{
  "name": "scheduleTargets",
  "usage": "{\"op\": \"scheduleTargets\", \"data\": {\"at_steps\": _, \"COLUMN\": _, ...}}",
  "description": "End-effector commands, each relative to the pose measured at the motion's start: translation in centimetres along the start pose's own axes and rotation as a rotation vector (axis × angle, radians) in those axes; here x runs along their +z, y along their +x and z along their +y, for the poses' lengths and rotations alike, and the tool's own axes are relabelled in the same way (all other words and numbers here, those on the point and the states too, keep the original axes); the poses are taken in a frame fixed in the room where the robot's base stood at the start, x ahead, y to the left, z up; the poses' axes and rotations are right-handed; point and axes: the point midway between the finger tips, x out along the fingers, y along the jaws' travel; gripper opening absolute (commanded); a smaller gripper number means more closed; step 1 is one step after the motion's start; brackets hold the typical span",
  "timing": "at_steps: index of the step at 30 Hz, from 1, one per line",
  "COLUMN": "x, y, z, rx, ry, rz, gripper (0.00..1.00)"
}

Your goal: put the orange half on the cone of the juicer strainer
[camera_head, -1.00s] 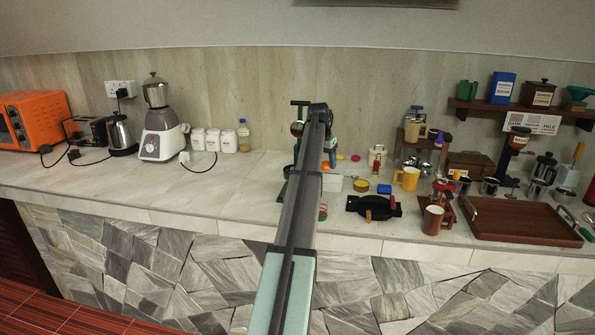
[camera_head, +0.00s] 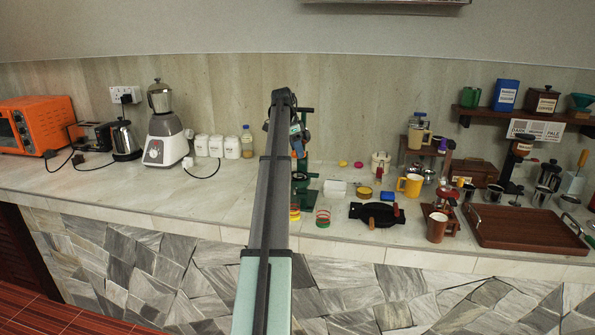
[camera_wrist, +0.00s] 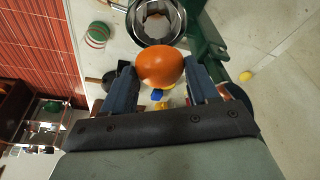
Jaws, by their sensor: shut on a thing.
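The orange half (camera_wrist: 160,66) is held between the two dark fingers of my gripper (camera_wrist: 160,72) in the wrist view; its rounded orange skin faces the camera and its cut face is hidden. The juicer's metal strainer bowl (camera_wrist: 136,22) lies just beyond the orange in the wrist view, with a pale cone (camera_wrist: 157,10) inside. The orange looks apart from the cone, but the height gap cannot be told. The green juicer stand (camera_head: 307,150) shows in the head view just right of my arm, which partly covers it. My gripper's fingers are hard to make out there.
The juicer's green post (camera_wrist: 205,40) rises close to my right finger in the wrist view. The counter left of my arm is mostly clear.

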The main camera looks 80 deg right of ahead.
Motion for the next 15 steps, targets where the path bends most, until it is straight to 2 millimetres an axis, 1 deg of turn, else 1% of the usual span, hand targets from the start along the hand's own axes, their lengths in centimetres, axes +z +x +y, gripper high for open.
{"op": "scheduleTargets", "data": {"at_steps": 1, "x": 0.3, "y": 0.9, "z": 0.2, "rx": 0.001, "ry": -0.001, "rz": -0.001, "gripper": 0.29}}
{"op": "scheduleTargets", "data": {"at_steps": 3, "x": 0.6, "y": 2.1, "z": 0.1, "rx": 0.001, "ry": -0.001, "rz": -0.001, "gripper": 0.29}}
{"op": "scheduleTargets", "data": {"at_steps": 6, "x": 1.0, "y": 3.4, "z": 0.1, "rx": 0.0, "ry": -0.001, "rz": -0.001, "gripper": 0.29}}
{"op": "scheduleTargets", "data": {"at_steps": 11, "x": 1.2, "y": 4.5, "z": 0.1, "rx": -0.001, "ry": -0.001, "rz": 0.0, "gripper": 0.29}}
{"op": "scheduleTargets", "data": {"at_steps": 15, "x": 1.6, "y": 5.9, "z": 0.1, "rx": 0.0, "ry": -0.001, "rz": -0.001, "gripper": 0.29}}
